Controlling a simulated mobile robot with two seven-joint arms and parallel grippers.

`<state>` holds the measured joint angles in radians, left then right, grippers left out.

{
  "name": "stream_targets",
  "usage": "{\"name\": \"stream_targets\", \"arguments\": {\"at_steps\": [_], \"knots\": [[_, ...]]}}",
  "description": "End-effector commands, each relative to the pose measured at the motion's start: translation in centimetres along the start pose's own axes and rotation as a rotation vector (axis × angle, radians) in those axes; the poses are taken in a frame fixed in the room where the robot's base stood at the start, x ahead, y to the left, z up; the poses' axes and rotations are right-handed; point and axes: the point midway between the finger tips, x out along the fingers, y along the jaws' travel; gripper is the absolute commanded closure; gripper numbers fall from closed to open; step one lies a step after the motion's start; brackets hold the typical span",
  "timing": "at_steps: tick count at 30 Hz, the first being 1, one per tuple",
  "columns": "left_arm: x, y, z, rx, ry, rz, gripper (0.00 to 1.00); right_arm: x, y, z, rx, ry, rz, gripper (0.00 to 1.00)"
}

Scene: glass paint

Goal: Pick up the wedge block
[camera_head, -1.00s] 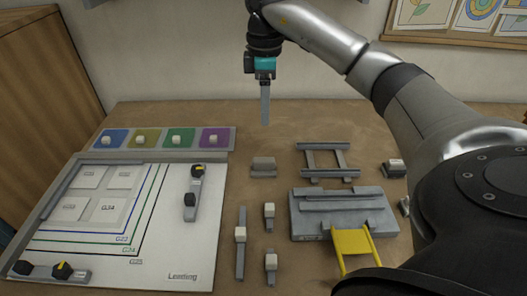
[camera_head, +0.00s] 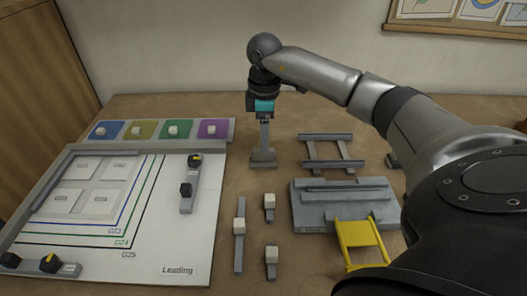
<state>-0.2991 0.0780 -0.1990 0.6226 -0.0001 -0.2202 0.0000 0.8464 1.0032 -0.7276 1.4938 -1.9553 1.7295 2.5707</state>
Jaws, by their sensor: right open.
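A small grey block (camera_head: 263,161), seemingly the wedge block, lies on the table right of the white board and left of the grey rail frame. My right gripper (camera_head: 264,147) points straight down over this block. Its fingers reach the top of the block and cover part of it. The jaws are open, seen edge-on, and I cannot tell whether they touch the block. My left gripper is out of view.
A white board (camera_head: 150,255) with grey edge bars lies left, with coloured squares behind it. A rail frame (camera_head: 327,137), a grey stepped block (camera_head: 310,221) and a yellow frame (camera_head: 360,240) stand right. Several white-knobbed grey pieces stand in front.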

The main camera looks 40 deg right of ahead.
Motion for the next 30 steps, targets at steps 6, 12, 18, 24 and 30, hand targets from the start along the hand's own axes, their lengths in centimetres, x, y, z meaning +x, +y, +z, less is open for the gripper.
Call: {"name": "stream_targets", "arguments": {"at_steps": [6,12,18,24,30], "knots": [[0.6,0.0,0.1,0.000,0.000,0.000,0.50,3.6,0.1,-0.1,0.001,-0.003,-0.004,0.35],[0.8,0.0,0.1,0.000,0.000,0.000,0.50,4.7,0.1,-0.2,0.000,0.000,-0.001,0.35],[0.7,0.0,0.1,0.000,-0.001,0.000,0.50,4.7,0.1,-0.2,0.000,0.000,-0.001,0.38],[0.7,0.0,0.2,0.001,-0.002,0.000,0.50,4.6,0.1,-0.2,0.000,0.000,-0.001,0.61],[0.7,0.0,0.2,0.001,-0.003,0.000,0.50,4.6,0.1,-0.2,0.000,0.000,-0.001,0.83]]}}
